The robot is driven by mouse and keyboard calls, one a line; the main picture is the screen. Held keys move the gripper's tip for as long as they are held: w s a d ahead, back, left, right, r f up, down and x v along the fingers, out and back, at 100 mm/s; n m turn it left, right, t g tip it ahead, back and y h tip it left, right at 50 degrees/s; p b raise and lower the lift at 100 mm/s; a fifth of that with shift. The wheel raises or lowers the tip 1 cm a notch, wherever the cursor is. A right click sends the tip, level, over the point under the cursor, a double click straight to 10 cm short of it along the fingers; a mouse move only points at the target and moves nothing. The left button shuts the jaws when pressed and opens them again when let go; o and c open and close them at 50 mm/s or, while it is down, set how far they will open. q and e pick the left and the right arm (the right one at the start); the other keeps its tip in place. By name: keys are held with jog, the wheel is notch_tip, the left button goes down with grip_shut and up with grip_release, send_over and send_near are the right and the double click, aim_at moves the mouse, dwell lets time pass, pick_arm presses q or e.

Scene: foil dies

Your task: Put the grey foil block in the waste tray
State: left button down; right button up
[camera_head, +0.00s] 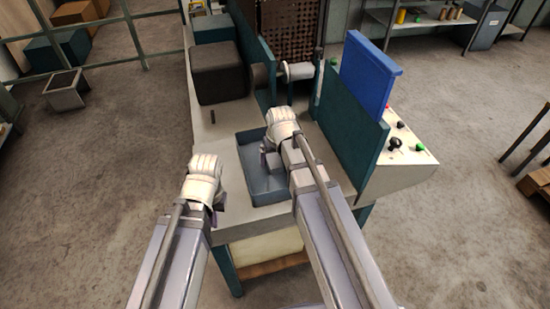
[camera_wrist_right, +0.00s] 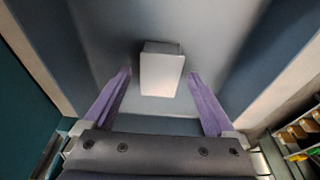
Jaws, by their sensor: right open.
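The grey foil block (camera_wrist_right: 162,76) shows in the right wrist view as a small pale box over the blue-grey floor of the waste tray (camera_wrist_right: 215,40). It sits between and slightly beyond the two purple fingers of my right gripper (camera_wrist_right: 161,72), with a visible gap on each side. The fingers are spread open. In the head view the tray (camera_head: 243,170) is a shallow blue-grey box on the bench, and my right gripper (camera_head: 268,157) is over it, hiding the block. My left gripper (camera_head: 215,198) is left of the tray near the bench edge; its fingers are mostly hidden.
A dark box-shaped machine part (camera_head: 217,72) and a metal roller (camera_head: 298,70) stand behind the tray. A teal panel (camera_head: 345,125) and a blue panel (camera_head: 367,75) rise to the right. A control surface with knobs (camera_head: 395,144) lies beyond.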

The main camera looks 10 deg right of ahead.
aim_at(277, 168)
jog(key=p+v, duration=1.1)
jog(key=s+a+n+g, duration=0.1)
jog(key=s+a, duration=0.4)
jog(key=s, duration=0.2)
jog(key=s+a+n+g+h, duration=0.1)
jog(key=s+a+n+g, duration=0.1)
jog(key=s+a, duration=0.3)
jog(key=s, duration=0.3)
jog(key=shift+a+b, duration=0.2)
jog(key=shift+b, duration=0.1)
jog(key=shift+f, duration=0.1)
